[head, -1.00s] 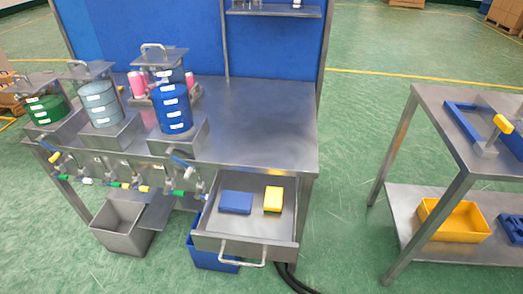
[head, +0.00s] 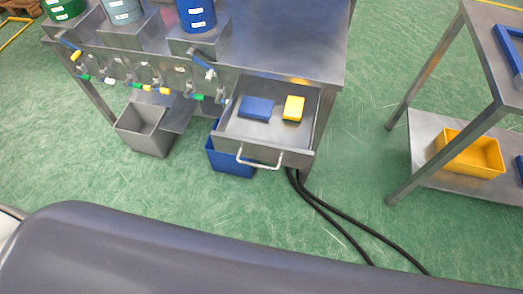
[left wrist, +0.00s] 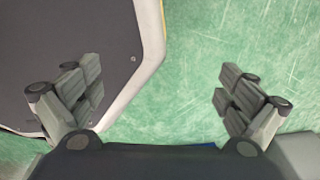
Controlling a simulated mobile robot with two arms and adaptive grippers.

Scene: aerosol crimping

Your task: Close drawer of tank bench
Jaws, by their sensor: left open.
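The drawer (head: 222,141) of the steel tank bench (head: 325,50) stands pulled out at the bench's right end. Its pale bar handle (head: 260,163) is on the front panel. A blue block (head: 257,108) and a yellow block (head: 293,108) lie inside. My left gripper (left wrist: 150,105) shows in the left wrist view with its two fingers wide apart and nothing between them. Below it are green floor and part of a dark, white-edged surface. The drawer is not in that view. Neither gripper shows in the head view.
A blue bin (head: 232,166) stands on the floor under the drawer and a grey bin (head: 143,129) to its left. Black hoses (head: 335,218) run across the floor. A steel cart (head: 420,130) with a yellow box (head: 470,152) stands at right.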

